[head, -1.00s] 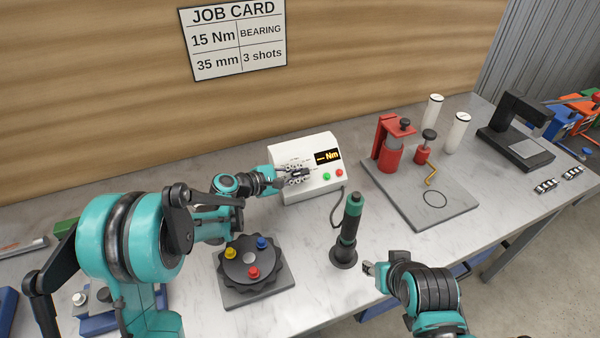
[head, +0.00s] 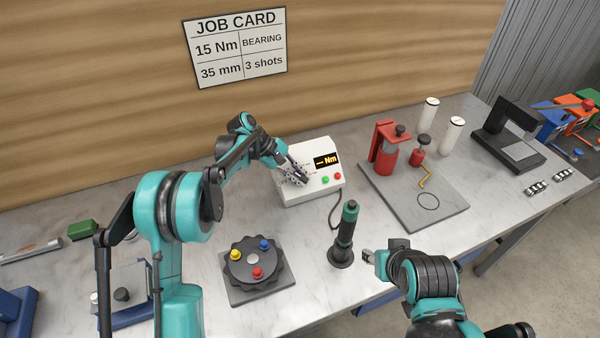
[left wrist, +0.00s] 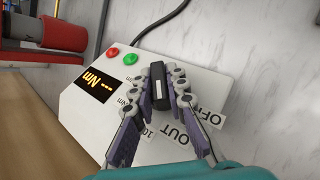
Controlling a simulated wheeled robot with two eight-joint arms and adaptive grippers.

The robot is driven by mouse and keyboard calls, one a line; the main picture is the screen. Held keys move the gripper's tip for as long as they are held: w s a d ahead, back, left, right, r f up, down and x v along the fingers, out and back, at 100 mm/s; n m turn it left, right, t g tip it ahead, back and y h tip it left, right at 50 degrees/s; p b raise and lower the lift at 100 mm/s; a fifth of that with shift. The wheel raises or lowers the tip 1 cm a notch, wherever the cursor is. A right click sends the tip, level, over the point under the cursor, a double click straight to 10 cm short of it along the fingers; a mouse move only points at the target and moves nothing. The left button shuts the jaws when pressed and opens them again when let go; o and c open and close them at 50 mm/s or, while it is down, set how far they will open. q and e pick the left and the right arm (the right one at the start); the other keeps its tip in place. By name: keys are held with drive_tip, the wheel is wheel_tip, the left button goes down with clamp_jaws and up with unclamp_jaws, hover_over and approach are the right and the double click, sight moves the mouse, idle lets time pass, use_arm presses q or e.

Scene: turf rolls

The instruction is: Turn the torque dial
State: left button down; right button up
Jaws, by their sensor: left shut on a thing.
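The torque dial is a dark bar-shaped knob (left wrist: 158,85) on the sloped face of a white control box (head: 322,188). The box also shows in the left wrist view (left wrist: 85,110). My left gripper (head: 300,177) is at the dial, and in the left wrist view its fingers (left wrist: 166,88) are shut on the knob from both sides. The labels "OFF", "OUT" and a partly hidden "10" show around it. The box's display (head: 326,160) reads "--- Nm" in orange. My right gripper (head: 368,256) is near the table's front edge; its finger gap is unclear.
A black driver (head: 345,232) with a green band stands upright in front of the box. A dark rotary fixture (head: 252,265) with coloured knobs lies at the front left. A grey plate with red tools (head: 405,195) is to the right. A job card (head: 236,45) reads 15 Nm.

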use_arm(q)
drive_tip(key=m+g+y+p, duration=0.2)
drive_tip(key=g+y, duration=0.1)
drive_tip(key=shift+d+r+m, duration=0.1)
drive_tip(key=shift+m, duration=0.3)
drive_tip(key=shift+m+g+y+p, duration=0.8)
drive_tip(key=shift+m+y+p, duration=0.4)
drive_tip(key=shift+y, duration=0.6)
drive_tip(key=c, duration=1.5)
unclamp_jaws()
drive_tip(key=shift+c, duration=0.2)
wheel_tip(320, 180, up, 10)
drive_tip(key=shift+f, duration=0.15)
drive_tip(key=shift+o, duration=0.2)
